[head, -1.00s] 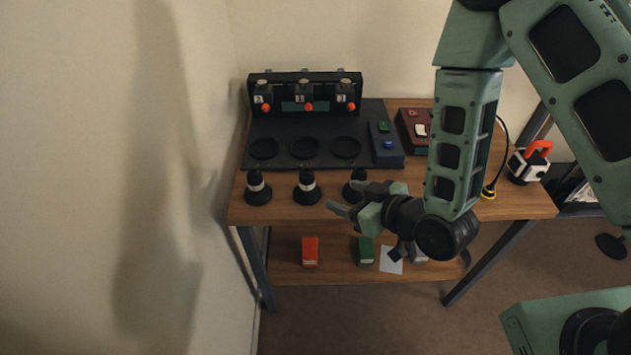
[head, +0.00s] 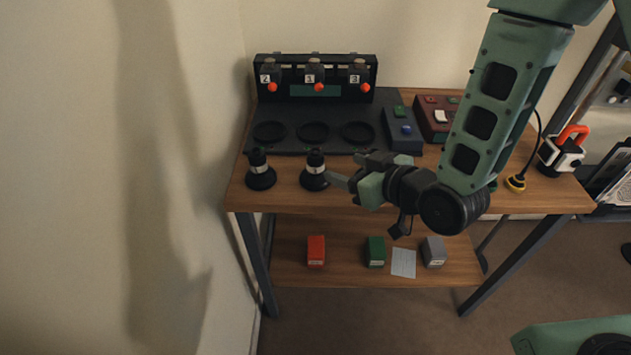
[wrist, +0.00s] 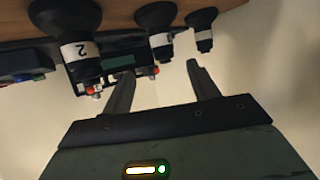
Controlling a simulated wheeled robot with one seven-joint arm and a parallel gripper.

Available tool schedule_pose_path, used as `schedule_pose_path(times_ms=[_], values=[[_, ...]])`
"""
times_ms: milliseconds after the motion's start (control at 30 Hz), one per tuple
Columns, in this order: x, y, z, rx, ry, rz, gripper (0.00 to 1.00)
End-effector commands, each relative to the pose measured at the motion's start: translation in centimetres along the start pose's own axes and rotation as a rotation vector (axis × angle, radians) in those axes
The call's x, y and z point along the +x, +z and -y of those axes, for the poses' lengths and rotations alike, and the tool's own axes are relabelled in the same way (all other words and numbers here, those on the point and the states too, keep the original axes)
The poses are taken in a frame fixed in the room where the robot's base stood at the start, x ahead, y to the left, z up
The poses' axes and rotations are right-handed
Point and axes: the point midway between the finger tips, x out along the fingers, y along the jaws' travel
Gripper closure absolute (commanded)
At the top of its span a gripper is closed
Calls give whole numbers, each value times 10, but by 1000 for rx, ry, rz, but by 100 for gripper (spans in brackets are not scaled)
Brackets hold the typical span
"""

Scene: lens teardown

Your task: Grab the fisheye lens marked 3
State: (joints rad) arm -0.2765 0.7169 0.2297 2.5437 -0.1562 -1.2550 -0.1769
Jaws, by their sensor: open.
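Black flared lenses with pale bands stand on the wooden table's front strip. In the head view I see a left one (head: 260,172) and a middle one (head: 315,171); a third is hidden behind my gripper. The wrist view looks upside down and shows three lenses: a near one (wrist: 72,45) whose band seems to read 2, a middle one (wrist: 158,28) and a far one (wrist: 202,28). The latter two bands are not legible, so I cannot tell which lens is marked 3. My gripper (head: 346,170) is open and empty, its fingers (wrist: 160,72) pointing left, close to the lenses.
A black rack (head: 316,92) at the back bears plates 2, 1 and 3 with orange knobs, above a dark base with round recesses (head: 313,132). Button boxes (head: 403,130) stand to its right. The wall is close on the left. Small boxes (head: 316,250) lie on the lower shelf.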

Motion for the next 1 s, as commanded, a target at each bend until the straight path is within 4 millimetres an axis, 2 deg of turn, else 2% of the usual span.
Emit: schedule_pose_path(times_ms=[267,600,867,1000], values=[[4,6,1,-1,2,-1,40],[62,1,1,-1,1,2,40],[81,3,2,0,1,3,40],[100,8,4,0,1,3,40]])
